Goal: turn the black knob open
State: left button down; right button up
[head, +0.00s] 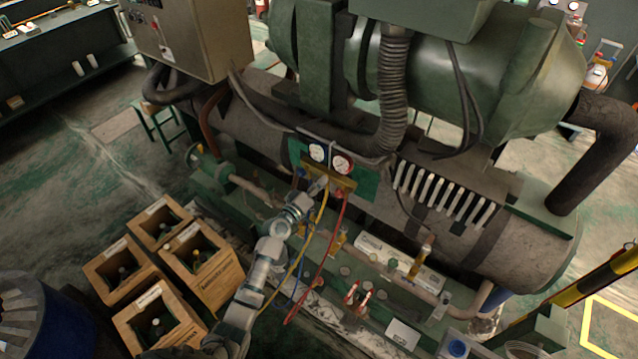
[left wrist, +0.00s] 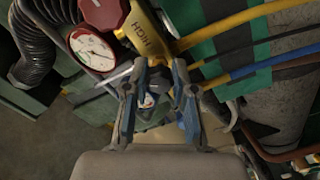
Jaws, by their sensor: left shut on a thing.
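My left gripper (head: 319,186) reaches up to the yellow gauge manifold (head: 343,182) on the green panel of the machine. In the left wrist view, the gripper (left wrist: 161,68) has its two fingers close together at the edge of the manifold (left wrist: 143,36), which is marked HIGH. The fingers are shut on a small part there, taken as the black knob; it is mostly hidden between them, and its turn angle cannot be told. A red-rimmed gauge (left wrist: 92,50) and a dark red knob (left wrist: 103,12) are beside it. My right gripper is not in view.
A blue gauge (head: 317,152) sits left of the red gauge (head: 342,163). Yellow, red and blue hoses hang below the manifold, close to my left arm. Wooden crates (head: 215,282) with bottles stand on the floor at the lower left. A large pipe tank (head: 470,235) is at the right.

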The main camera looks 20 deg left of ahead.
pick_arm(q)
jog(key=n, duration=0.2)
jog(key=n+p, duration=0.1)
jog(key=n, duration=0.1)
jog(key=shift+s+f+n, duration=0.1)
jog(key=shift+f+n, duration=0.1)
jog(key=shift+n, duration=0.1)
jog(key=n+p, duration=0.1)
jog(key=n, duration=0.1)
jog(key=shift+n, duration=0.4)
jog(key=shift+f+n, duration=0.1)
jog(key=shift+n, duration=0.5)
jog(key=shift+f, duration=0.1)
jog(key=c, duration=1.1)
grip_release()
jog(key=shift+o, duration=0.8)
jog(key=shift+r, duration=0.2)
